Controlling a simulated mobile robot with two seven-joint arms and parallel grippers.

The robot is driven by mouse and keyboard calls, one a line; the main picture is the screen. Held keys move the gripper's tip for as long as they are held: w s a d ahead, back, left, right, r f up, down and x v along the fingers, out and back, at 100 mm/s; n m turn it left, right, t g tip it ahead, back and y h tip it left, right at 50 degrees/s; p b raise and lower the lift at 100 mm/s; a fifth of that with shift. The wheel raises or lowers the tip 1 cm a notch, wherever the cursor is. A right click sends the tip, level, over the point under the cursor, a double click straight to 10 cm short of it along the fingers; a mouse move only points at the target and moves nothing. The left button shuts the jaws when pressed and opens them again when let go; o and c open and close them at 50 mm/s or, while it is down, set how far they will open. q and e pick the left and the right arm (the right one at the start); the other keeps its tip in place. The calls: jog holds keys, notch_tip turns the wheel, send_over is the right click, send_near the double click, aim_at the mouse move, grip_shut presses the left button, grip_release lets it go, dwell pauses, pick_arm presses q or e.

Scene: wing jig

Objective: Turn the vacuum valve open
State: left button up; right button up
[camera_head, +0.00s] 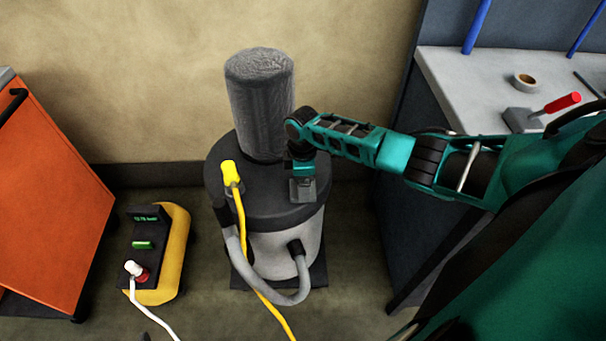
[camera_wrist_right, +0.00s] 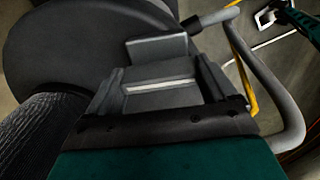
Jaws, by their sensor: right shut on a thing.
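The vacuum (camera_head: 283,255) is a light grey drum with a dark lid (camera_head: 272,212) and stands on the floor against the wall. My right gripper (camera_head: 303,188) reaches in from the right and points down at the front right of the lid. It is shut on a dark grey part with a pale line, apparently the vacuum valve (camera_wrist_right: 160,87), in the right wrist view. The fingers cover most of this part, so how far it is turned cannot be told. A grey block (camera_wrist_right: 158,48) shows just beyond the fingertips. My left gripper is not in view.
A rough grey cylinder (camera_head: 260,100) rises from the lid behind my gripper. A yellow plug (camera_head: 231,172) with its cable and a grey hose (camera_head: 258,287) are at the lid's left and front. A yellow unit (camera_head: 172,250), orange cabinet (camera_head: 45,200) and workbench (camera_head: 460,85) stand around.

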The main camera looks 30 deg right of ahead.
jog(key=shift+w+a, duration=0.1)
jog(key=o, duration=0.8)
jog(key=shift+o, duration=0.2)
jog(key=shift+r, duration=0.15)
notch_tip(320, 180, up, 13)
jog(key=p, duration=0.1)
jog(key=shift+f, duration=0.2)
jog(key=s+a+f+m+t+y, duration=0.35)
jog(key=s+a+f, duration=0.25)
jog(key=a+f, duration=0.5)
jog(key=s+r+m+t, duration=0.2)
jog(key=s+t, duration=0.1)
jog(key=s, duration=0.2)
jog(key=s+a+r+m+t+h, duration=0.1)
jog(key=s+r+m+t, duration=0.1)
jog(key=s, duration=0.4)
jog(key=shift+s+a+m+t, duration=0.15)
jog(key=shift+s+m+t, duration=0.1)
jog(key=shift+m+t, duration=0.75)
